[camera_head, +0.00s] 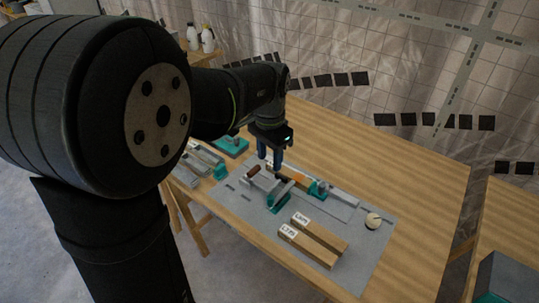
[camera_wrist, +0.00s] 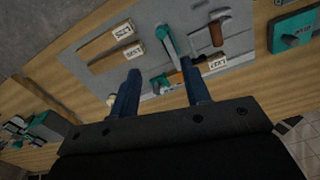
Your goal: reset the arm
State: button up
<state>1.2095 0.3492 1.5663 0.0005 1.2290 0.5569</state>
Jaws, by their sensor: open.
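My gripper (camera_head: 274,160) hangs over the grey mat (camera_head: 236,198) on the wooden table, fingers pointing down. Its two blue fingers are spread apart with nothing between them, as the wrist view (camera_wrist: 164,92) also shows. In the head view the fingertips are close to a tool with a brown handle (camera_head: 253,170) and a teal and grey clamp-like part (camera_head: 279,194); I cannot tell whether they touch. My arm stretches from the left across the head view and hides part of the table.
Two labelled wooden blocks (camera_head: 308,246) lie at the mat's front. A round pale object (camera_head: 373,221) sits at its right. Teal and grey tools (camera_head: 318,188) lie behind the clamp. The table's right side (camera_head: 425,190) is clear. White bottles (camera_head: 207,38) stand at the back.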

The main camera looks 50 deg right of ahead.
aim_at(270, 198)
jog(key=shift+f, duration=0.1)
dwell(0.5)
notch_tip(270, 198, down, 17)
jog(key=shift+f, duration=0.15)
dwell(0.4)
